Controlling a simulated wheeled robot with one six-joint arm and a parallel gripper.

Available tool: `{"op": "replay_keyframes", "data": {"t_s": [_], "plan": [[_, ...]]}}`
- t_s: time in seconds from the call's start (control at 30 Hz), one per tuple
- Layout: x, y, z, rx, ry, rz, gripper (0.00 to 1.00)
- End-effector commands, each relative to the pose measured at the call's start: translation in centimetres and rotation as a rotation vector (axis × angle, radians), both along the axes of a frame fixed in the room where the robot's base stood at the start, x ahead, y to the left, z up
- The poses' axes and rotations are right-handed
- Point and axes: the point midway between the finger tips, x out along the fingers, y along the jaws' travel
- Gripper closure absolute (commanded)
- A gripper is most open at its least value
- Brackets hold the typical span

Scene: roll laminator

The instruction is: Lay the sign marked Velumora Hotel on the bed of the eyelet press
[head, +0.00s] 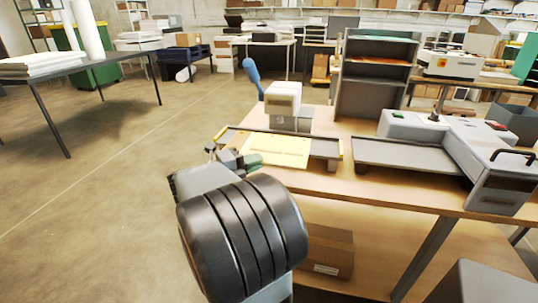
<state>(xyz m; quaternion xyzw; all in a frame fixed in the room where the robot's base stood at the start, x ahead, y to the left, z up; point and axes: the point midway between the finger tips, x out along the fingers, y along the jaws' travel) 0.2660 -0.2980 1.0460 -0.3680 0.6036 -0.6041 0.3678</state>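A pale yellow sign (276,150) with a line of orange print lies flat over the bed (325,147) of the eyelet press (284,98). The print is too small to read, so I cannot tell if it says Velumora Hotel. The press has a cream head and a raised blue handle (252,76). My gripper (243,160) is at the sign's left edge, low over the front left of the bed. Its fingers are small and partly hidden by my arm, so I cannot tell whether they grip the sign or are open.
A grey laminator (450,150) with a flat feed tray (405,156) stands to the right on the same wooden table (365,193). A grey shelf unit (372,80) stands behind the press. A cardboard box (328,252) sits on the lower shelf. Open floor lies left.

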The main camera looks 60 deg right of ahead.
Motion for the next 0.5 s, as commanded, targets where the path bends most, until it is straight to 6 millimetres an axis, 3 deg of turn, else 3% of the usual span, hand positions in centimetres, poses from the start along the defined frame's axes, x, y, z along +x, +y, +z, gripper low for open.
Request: {"op": "replay_keyframes", "data": {"t_s": [0.3,0.5], "plan": [[2.7,-8.7,0.0,0.0,0.001,-0.002,1.0],[4.1,-12.8,0.1,0.0,0.0,0.001,1.0]]}}
